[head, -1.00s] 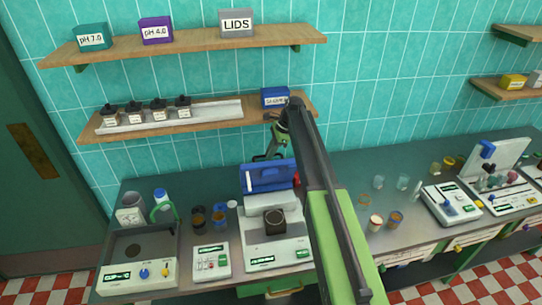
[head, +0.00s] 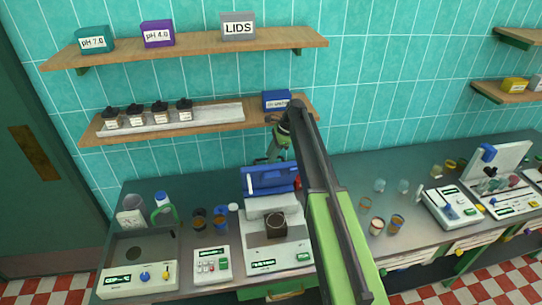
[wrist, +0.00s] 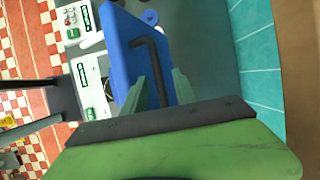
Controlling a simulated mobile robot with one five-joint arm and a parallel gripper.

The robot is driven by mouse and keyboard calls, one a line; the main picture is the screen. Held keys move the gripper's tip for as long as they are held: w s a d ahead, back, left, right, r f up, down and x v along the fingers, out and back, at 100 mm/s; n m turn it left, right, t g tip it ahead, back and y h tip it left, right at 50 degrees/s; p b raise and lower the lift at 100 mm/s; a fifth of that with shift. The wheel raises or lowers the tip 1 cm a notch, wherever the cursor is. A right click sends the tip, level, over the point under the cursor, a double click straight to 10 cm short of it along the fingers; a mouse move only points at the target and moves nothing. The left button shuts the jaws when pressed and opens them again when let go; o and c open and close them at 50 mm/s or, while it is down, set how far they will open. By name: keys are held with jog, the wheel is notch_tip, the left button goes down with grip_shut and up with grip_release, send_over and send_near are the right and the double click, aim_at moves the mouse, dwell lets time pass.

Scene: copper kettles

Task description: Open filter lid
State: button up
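The filter machine (head: 278,255) is a pale unit on the counter with a dark round cup at its front. Its blue lid (head: 268,180) stands raised at the back of the unit in the head view. In the wrist view the blue lid (wrist: 125,50) is a large panel with a dark bent handle (wrist: 152,45). My gripper (head: 275,155) is just above and behind the lid, partly hidden by my arm. In the wrist view my gripper (wrist: 158,78) has its two green fingers apart, with the dark handle seen between them. Contact cannot be told.
A shelf (head: 210,128) with dark-topped bottles and a blue box (head: 276,100) is on the wall above. A small keypad device (head: 211,265) and a grey tray unit (head: 138,265) stand left. Several cups and another device (head: 452,208) stand right.

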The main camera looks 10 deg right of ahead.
jog(key=p+v, duration=0.5)
jog(key=v, duration=0.1)
jog(key=shift+r, duration=0.3)
jog(key=shift+s+d+r+p, duration=0.1)
jog(key=shift+d+r+p, duration=0.2)
jog(key=shift+p, duration=0.3)
